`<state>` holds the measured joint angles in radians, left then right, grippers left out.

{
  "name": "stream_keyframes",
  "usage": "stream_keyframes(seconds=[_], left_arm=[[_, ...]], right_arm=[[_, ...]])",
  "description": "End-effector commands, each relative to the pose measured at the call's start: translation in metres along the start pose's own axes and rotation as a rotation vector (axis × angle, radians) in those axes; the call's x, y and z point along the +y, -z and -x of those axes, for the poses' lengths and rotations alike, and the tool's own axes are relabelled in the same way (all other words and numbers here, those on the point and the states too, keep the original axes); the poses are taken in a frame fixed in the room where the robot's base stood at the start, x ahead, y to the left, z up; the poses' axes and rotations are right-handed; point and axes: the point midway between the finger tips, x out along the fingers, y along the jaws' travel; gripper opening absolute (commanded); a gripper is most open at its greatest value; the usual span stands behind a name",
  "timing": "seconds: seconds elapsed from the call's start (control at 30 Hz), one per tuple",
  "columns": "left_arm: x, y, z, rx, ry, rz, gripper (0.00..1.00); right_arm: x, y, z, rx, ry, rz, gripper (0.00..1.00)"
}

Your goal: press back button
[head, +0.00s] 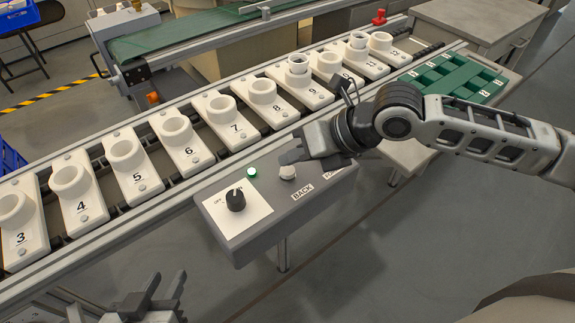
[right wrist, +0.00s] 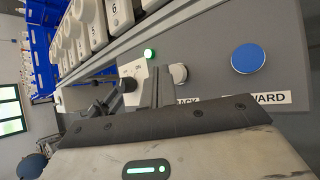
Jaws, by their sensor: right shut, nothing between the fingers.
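The back button (head: 287,172) is a pale round button on the grey control box (head: 272,221), beside the BACK label (head: 302,193). In the right wrist view the back button (right wrist: 178,73) stands just beyond my finger, and its label is partly hidden. My right gripper (head: 284,157) is shut and empty, close above the box by the button; I cannot tell whether it touches. Its fingers (right wrist: 162,88) also show in the right wrist view. My left gripper (head: 160,290) is low at the bottom edge of the head view, fingers apart and empty.
The box also carries a black rotary knob (head: 235,200), a lit green lamp (head: 252,172) and a blue forward button (right wrist: 248,58). Behind it runs a conveyor with numbered white sockets (head: 229,122). A green tray (head: 437,88) lies at the right. Floor in front is clear.

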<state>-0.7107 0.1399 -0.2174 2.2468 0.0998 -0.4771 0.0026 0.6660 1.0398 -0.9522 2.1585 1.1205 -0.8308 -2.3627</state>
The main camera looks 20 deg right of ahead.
Motion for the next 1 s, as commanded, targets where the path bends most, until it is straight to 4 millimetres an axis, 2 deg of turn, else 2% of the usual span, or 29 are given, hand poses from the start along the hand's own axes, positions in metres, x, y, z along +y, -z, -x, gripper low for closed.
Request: stream_keyframes(seconds=[0.17,0.63,1.0], left_arm=[[0.001,0.004,0.002,-0.002,-0.001,0.001,0.34],[0.007,0.043,0.025,-0.003,0.0,0.001,0.34],[0.007,0.043,0.025,-0.003,0.0,0.0,0.34]], right_arm=[[0.002,-0.003,0.004,-0.001,0.0,0.0,0.0],[0.025,-0.025,0.035,0.0,0.0,0.0,0.0],[0.025,-0.025,0.035,-0.001,0.0,0.0,0.0]])
